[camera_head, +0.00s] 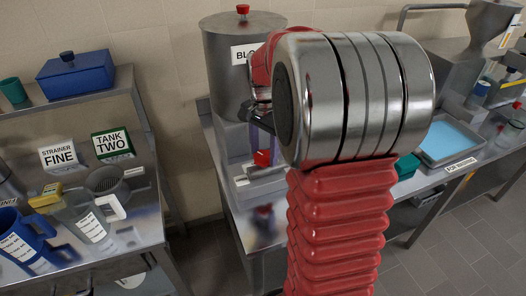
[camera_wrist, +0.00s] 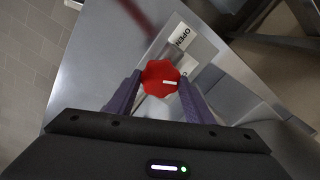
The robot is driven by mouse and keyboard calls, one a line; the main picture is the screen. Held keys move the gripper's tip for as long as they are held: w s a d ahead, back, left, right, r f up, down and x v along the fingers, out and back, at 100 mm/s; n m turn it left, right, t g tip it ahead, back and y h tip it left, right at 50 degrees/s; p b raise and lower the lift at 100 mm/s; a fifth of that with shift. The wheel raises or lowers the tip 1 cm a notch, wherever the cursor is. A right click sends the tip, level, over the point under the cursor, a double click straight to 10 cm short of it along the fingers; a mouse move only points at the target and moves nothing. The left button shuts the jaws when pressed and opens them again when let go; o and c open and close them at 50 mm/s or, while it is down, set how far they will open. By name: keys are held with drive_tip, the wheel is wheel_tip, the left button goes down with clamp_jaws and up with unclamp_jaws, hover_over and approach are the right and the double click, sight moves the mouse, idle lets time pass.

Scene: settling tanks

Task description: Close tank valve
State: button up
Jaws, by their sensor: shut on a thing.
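The valve is a scalloped red knob (camera_wrist: 158,73) with a white pointer line. In the wrist view the pointer aims right, between the OPEN label (camera_wrist: 181,37) and a second label that is mostly hidden by my finger. My gripper (camera_wrist: 159,84) has a purple finger on each side of the knob and is shut on it. In the head view the red knob (camera_head: 262,158) shows below the steel tank (camera_head: 226,80), whose label starts with "BL" and is partly hidden by my arm.
A left bench holds a blue box (camera_head: 77,75), a green TANK TWO sign (camera_head: 113,143), a STRAINER FINE card (camera_head: 60,154) and jugs. Right of my arm stand a tray of blue liquid (camera_head: 447,141) and a steel machine (camera_head: 490,25). Floor shows between the benches.

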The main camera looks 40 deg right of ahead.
sight(263, 155)
drive_tip(key=m, duration=0.5)
drive_tip(key=shift+w+a+m, duration=0.1)
drive_tip(key=shift+a+m, duration=0.05)
drive_tip(key=shift+m, duration=0.25)
drive_tip(key=shift+r, duration=0.1)
drive_tip(key=o, duration=1)
drive_tip(key=shift+o, duration=0.2)
wheel_tip(263, 155, up, 14)
drive_tip(key=shift+f, duration=0.2)
idle(0.5)
